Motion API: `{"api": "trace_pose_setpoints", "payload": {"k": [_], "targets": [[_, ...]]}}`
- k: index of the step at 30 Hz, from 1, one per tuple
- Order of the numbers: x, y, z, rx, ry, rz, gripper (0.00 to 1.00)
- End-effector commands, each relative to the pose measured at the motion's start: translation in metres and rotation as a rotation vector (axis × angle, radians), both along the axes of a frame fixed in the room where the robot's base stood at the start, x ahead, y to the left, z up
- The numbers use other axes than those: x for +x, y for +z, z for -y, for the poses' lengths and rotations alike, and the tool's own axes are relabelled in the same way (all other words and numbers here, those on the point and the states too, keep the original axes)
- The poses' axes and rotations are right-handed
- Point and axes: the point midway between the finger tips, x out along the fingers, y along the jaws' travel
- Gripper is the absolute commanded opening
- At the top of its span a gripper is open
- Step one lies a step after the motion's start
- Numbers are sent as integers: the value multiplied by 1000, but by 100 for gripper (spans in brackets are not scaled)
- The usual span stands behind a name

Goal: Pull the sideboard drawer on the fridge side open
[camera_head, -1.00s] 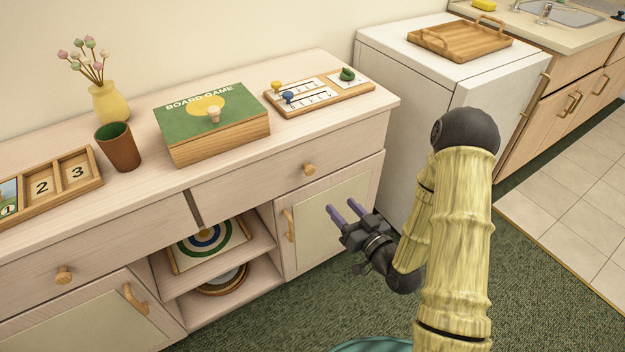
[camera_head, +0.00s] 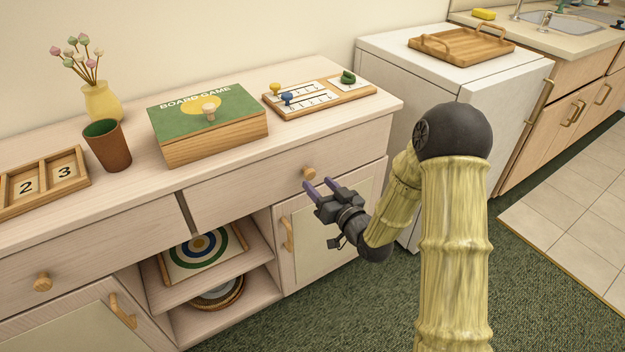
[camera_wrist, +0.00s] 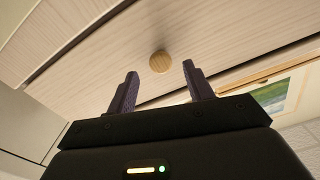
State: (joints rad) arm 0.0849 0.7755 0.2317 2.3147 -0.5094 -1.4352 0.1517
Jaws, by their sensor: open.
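The sideboard (camera_head: 355,117) has a drawer on the fridge side (camera_head: 245,184), which is shut, with a round wooden knob (camera_head: 309,173). My gripper (camera_head: 320,184) is open and empty, just in front of and slightly below that knob. In the wrist view, the knob (camera_wrist: 160,62) shows beyond and between the two purple fingertips (camera_wrist: 160,70), apart from both. The drawer front (camera_wrist: 110,60) fills much of that view. The white fridge (camera_head: 425,75) stands right of the sideboard, partly hidden behind my arm.
A cupboard door (camera_head: 325,228) with a vertical handle (camera_head: 287,234) is below the drawer. The other drawer's knob (camera_head: 43,282) is at left. A board game box (camera_head: 215,140), a brown cup (camera_head: 107,150) and a yellow vase (camera_head: 101,101) stand on top. Green carpet (camera_head: 300,325) lies in front.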

Motion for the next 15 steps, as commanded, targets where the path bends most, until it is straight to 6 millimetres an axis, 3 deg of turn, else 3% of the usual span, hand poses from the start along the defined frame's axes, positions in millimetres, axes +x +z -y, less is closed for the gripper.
{"api": "trace_pose_setpoints", "payload": {"k": [6,15], "targets": [[27,-1,-19,1,3,1,52],[34,0,-24,1,0,-2,52]]}}
